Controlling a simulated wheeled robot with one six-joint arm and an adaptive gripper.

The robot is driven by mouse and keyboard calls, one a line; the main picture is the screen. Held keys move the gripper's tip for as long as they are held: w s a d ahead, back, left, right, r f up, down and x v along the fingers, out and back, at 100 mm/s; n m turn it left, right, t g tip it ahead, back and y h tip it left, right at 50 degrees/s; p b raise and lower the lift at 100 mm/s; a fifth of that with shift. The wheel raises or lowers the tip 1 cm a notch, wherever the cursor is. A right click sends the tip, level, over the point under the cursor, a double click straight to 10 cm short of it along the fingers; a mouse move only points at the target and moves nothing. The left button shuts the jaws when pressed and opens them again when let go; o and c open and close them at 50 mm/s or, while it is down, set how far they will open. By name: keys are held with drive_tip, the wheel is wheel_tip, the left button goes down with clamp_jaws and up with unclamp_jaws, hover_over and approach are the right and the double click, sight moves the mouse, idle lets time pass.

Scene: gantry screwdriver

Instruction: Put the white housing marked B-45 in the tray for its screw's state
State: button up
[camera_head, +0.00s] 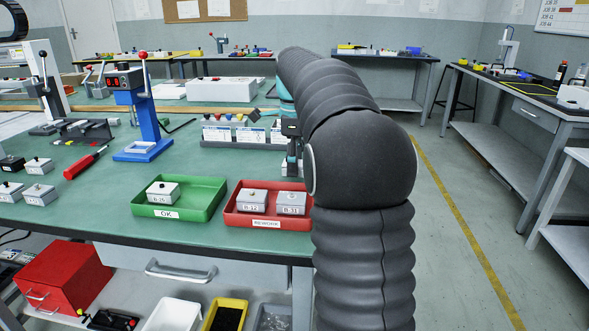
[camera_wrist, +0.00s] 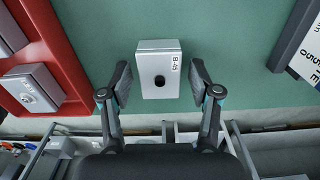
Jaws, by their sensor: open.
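The white housing marked B-45 (camera_wrist: 158,62) lies on the green bench top in the wrist view, with a dark round hole in its top face and no screw head visible there. My gripper (camera_wrist: 160,82) is open, one finger on each side of the housing, with small gaps. In the head view my arm hides this housing, and only part of my gripper shows. The green tray labelled OK (camera_head: 196,213) holds one housing (camera_head: 162,191). The red tray labelled REWORK (camera_head: 235,217) holds two housings, B-12 (camera_head: 252,201) and B-31 (camera_head: 291,203).
The red tray's wall (camera_wrist: 62,38) is left of the housing in the wrist view. A blue stand with a red-knobbed lever (camera_head: 143,110) stands behind the trays. A red screwdriver (camera_head: 84,164) and several white housings lie at left. A labelled rack (camera_head: 232,133) stands behind the red tray.

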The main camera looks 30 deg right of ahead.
clamp_jaws()
drive_tip(key=shift+r+p, duration=2.05)
drive_tip(key=shift+r, duration=1)
drive_tip(key=shift+d, duration=0.1)
